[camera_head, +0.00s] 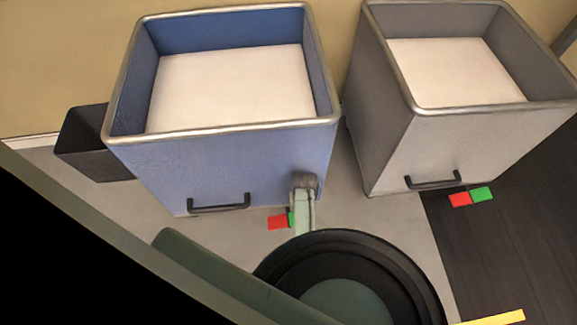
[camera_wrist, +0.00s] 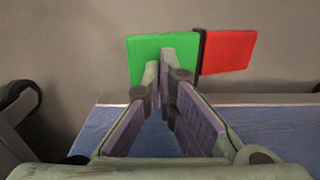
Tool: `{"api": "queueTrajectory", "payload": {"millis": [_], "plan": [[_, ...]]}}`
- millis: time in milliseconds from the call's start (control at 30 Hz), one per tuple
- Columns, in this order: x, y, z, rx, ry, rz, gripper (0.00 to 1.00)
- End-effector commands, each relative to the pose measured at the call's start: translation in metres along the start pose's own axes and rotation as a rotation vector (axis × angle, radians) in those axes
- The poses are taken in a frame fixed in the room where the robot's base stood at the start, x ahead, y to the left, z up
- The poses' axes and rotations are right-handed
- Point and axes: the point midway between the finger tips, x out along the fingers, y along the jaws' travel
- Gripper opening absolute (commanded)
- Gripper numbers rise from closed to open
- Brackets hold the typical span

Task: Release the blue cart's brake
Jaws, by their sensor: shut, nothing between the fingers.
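The blue cart (camera_head: 215,165) stands at the left in the head view, with a dark handle low on its front. Below that front are its red pedal (camera_head: 278,222) and its green pedal (camera_head: 291,219), the latter mostly hidden by my arm's end. In the wrist view, the green pedal (camera_wrist: 145,45) lies left of the red pedal (camera_wrist: 229,52), with a dark bar between them. My gripper (camera_wrist: 163,68) is shut and empty, its tips overlapping the green pedal's lower part in the picture. I cannot tell whether they touch it. The blue cart's side (camera_wrist: 75,138) fills the lower wrist view.
A grey cart (camera_head: 445,150) stands close on the right, with its own red pedal (camera_head: 460,199) and green pedal (camera_head: 482,194). A dark bin (camera_head: 88,150) is left of the blue cart. Dark flooring (camera_head: 500,250) and a yellow strip (camera_head: 497,319) lie at the right.

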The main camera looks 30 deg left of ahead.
Motion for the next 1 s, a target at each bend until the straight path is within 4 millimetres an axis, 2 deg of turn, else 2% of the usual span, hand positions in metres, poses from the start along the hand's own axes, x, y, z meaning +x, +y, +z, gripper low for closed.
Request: {"api": "queueTrajectory", "payload": {"millis": [1000], "plan": [[0.013,0.0,0.0,0.0,0.0,0.0,0.0]]}}
